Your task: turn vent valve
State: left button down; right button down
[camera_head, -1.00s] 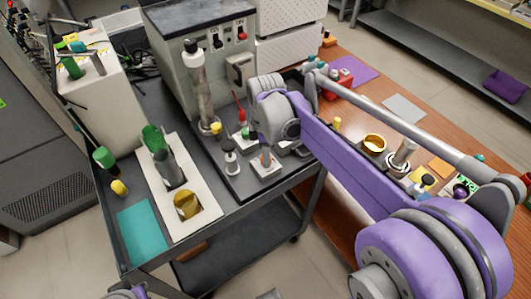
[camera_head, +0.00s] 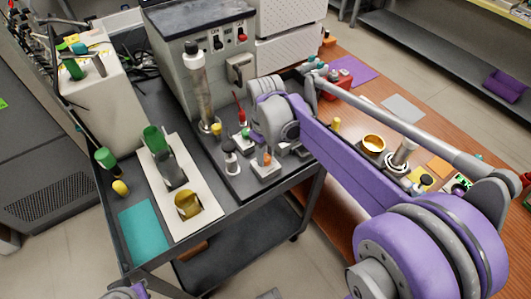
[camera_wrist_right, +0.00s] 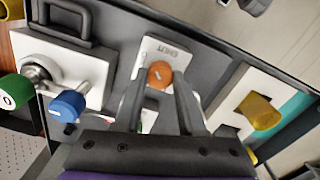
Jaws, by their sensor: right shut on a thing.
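The small valve with a round orange knob (camera_wrist_right: 160,74) sits on a white base with a dark, inverted label in the right wrist view; the label is hard to read. The same orange knob (camera_head: 265,160) shows near the cart's front edge in the head view. My right gripper (camera_wrist_right: 161,88) reaches down over this base, its two grey fingers on either side of the knob and shut on it. In the head view my right gripper is partly hidden by its own wrist. Only a bit of my left arm shows at the bottom edge; its fingers are not visible.
A blue knob (camera_wrist_right: 67,106) on a silver fitting and a yellow piece (camera_wrist_right: 262,111) flank the valve. A glass column (camera_head: 199,95) stands behind it, near a grey control box (camera_head: 205,70). A white tray (camera_head: 205,219) lies to the left.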

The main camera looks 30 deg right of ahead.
aim_at(266, 157)
jog(key=m, duration=0.4)
jog(key=shift+m, duration=2.3)
jog(key=c, duration=0.5)
grip_release()
jog(key=shift+r, duration=0.1)
notch_tip(266, 157, up, 11)
jog(key=p, duration=0.1)
jog(key=shift+f, duration=0.2)
